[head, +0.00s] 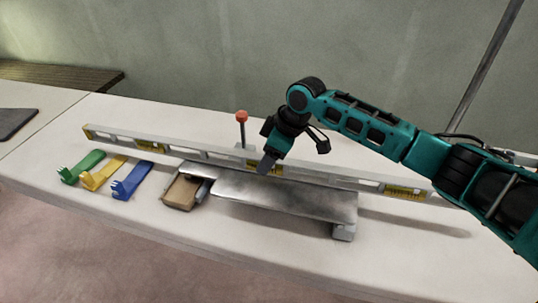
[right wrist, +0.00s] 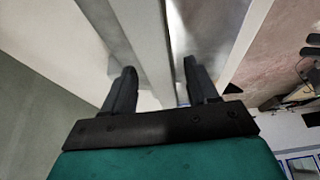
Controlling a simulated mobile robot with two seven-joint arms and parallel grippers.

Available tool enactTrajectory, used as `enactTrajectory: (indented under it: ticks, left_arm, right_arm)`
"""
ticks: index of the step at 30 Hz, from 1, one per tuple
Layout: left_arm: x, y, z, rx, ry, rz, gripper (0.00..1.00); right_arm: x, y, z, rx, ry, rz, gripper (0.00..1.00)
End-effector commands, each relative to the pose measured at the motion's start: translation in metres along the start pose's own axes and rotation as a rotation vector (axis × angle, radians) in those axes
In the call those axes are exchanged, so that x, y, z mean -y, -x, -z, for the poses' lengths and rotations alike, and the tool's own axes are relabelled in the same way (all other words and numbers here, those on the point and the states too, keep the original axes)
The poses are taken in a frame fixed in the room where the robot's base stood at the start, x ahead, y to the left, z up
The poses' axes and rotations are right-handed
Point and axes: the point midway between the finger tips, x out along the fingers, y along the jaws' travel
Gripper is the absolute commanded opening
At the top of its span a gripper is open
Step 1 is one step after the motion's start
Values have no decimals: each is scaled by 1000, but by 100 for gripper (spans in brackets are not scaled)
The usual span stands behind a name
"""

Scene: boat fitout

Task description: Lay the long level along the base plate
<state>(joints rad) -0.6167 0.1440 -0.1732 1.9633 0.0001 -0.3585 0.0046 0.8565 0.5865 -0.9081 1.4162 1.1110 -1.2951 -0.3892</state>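The long level (head: 180,147) is a pale grey bar with yellow vial windows. It stands on edge and runs across the table along the back of the base plate. The base plate (head: 290,197) is a flat shiny metal plate raised on grey blocks. My right gripper (head: 267,164) points down at the level's middle, by the plate's back edge. In the right wrist view its two fingers (right wrist: 160,88) are apart on either side of a pale bar, apparently the level, with gaps showing. Whether the level touches the plate is unclear. My left gripper is out of view.
Green (head: 84,167), yellow (head: 103,174) and blue (head: 132,181) bracket-like pieces lie at the left. A brown block-like item (head: 182,192) lies by the plate's left end. A red-topped post (head: 241,120) stands behind the level. The table's front right is clear.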

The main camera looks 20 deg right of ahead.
Motion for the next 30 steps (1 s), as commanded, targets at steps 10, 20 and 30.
enactTrajectory:
  ticks: [10, 20, 30]
  left_arm:
    - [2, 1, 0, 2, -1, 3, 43]
    - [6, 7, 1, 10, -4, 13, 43]
    - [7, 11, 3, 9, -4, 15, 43]
  right_arm:
    - [0, 4, -2, 5, -1, 1, 61]
    - [-1, 68, 0, 1, 0, -2, 61]
    - [0, 122, 0, 2, 0, 0, 61]
